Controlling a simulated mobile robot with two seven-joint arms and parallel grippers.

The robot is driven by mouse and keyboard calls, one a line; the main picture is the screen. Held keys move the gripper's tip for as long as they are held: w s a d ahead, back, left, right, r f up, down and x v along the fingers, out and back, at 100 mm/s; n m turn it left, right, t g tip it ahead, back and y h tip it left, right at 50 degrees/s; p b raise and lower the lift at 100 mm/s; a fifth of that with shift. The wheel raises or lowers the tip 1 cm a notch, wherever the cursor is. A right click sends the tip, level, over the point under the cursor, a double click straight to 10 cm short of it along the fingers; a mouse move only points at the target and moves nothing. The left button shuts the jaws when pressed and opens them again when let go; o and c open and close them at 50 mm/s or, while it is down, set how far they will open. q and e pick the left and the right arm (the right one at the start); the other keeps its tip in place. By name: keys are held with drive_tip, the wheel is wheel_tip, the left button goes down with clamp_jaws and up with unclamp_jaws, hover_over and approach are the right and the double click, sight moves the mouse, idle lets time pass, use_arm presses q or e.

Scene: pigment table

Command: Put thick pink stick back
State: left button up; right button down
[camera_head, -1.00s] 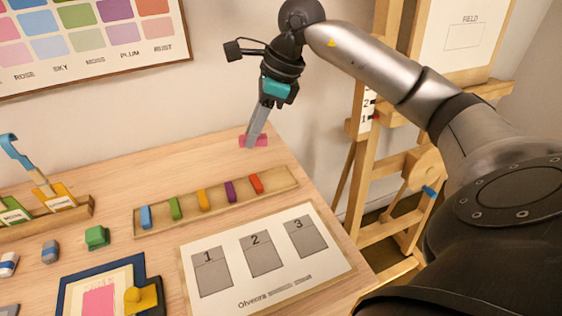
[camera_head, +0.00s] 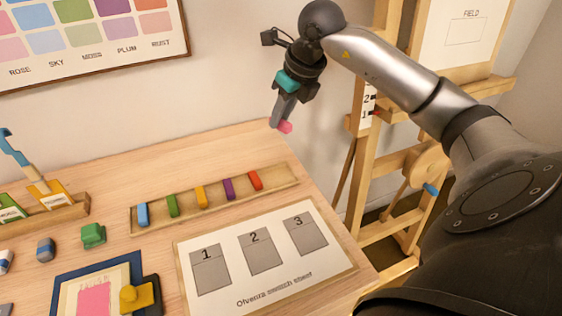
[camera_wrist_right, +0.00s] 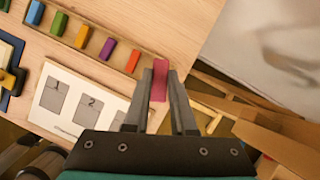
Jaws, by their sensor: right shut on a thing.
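My right gripper (camera_head: 279,122) is shut on the thick pink stick (camera_head: 286,127) and holds it in the air beyond the table's far right corner. In the right wrist view the pink stick (camera_wrist_right: 160,78) sits between the two fingertips (camera_wrist_right: 160,90). A long wooden tray (camera_head: 278,181) on the table holds a blue stick (camera_head: 143,214), a green stick (camera_head: 172,205), a yellow stick (camera_head: 200,197), a purple stick (camera_head: 228,188) and a red stick (camera_head: 255,180) in a row. My left gripper is not in view.
A sheet (camera_head: 335,262) with three numbered grey boxes lies in front of the tray. A green block (camera_head: 93,235), a blue-framed picture (camera_head: 60,280) and a yellow-handled tool (camera_head: 138,297) lie at left. A wooden easel (camera_head: 400,165) stands right of the table.

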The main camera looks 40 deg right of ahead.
sight(277, 173)
wheel_tip(277, 173, down, 15)
drive_tip(key=shift+r+b, duration=0.2)
drive_tip(key=shift+b, duration=0.8)
drive_tip(key=c, duration=1.2)
unclamp_jaws()
drive_tip(key=shift+f, duration=0.1)
drive_tip(key=o, duration=0.5)
drive_tip(key=shift+c, duration=0.2)
drive_tip(key=shift+r, duration=0.2)
drive_tip(key=p+v, duration=0.1)
drive_tip(key=v, duration=1.1)
